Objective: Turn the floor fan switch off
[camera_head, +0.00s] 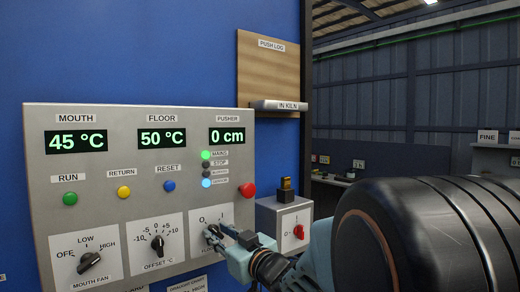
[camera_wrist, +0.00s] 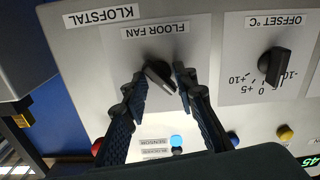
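The floor fan switch is a dark rotary knob (camera_head: 211,232) on a white plate at the lower right of the grey control panel, with "0" and "I" marks above it. In the wrist view, which is upside down, the knob (camera_wrist: 158,76) sits by the "FLOOR FAN" label and its bar lies diagonally. My gripper (camera_wrist: 160,84) is open, with one finger on each side of the knob. Whether the fingers touch it I cannot tell. In the head view my gripper (camera_head: 224,238) covers part of the plate and label. Which mark the knob points at is unclear.
The OFFSET knob (camera_head: 157,244) and MOUTH FAN knob (camera_head: 88,262) are to the left. A red button (camera_head: 247,190) is above my gripper. A grey box with a red switch (camera_head: 298,231) stands right of the panel.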

